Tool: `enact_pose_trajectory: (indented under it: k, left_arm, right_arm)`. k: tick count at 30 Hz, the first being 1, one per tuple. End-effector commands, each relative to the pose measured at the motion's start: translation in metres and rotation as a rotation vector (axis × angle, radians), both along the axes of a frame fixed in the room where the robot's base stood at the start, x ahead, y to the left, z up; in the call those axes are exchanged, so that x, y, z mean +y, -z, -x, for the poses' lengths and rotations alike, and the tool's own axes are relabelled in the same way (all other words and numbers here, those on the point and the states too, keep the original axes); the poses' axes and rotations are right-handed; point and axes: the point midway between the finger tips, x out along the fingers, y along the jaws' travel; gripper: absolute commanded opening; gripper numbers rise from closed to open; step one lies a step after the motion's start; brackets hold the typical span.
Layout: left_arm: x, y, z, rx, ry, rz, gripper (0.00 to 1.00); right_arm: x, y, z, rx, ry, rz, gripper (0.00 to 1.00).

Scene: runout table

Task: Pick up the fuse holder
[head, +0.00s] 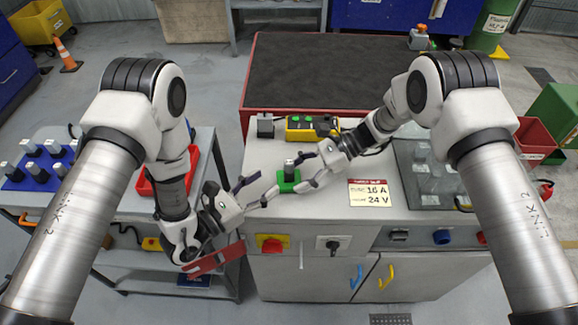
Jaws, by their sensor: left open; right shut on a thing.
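I cannot tell whether the holder touches the pad. My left gripper (262,189) is open and empty, just left of the holder, near the bench's left front edge.
A yellow button box (300,133) and a grey block (265,126) stand behind. A label card (369,193) lies right of the grippers. Several similar blocks stand on a blue mat (17,184) at far left. A red tray (145,185) is partly hidden by my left arm.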

Motion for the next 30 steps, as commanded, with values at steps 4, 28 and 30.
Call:
enact_pose_trajectory:
  k: [4,28,30]
  left_arm:
    - [-0.020,0.000,-0.017,-0.001,0.005,0.001,0.53]
    - [-0.061,-0.005,-0.055,0.004,0.002,0.002,0.00]
    - [-0.061,-0.005,-0.055,0.004,0.002,0.002,0.00]
  right_arm:
    - [0.000,0.000,0.000,0.001,0.000,0.000,0.46]
    - [0.000,0.000,0.000,0.000,0.000,0.000,0.45]
    - [0.000,0.000,0.000,0.000,0.000,0.000,0.45]
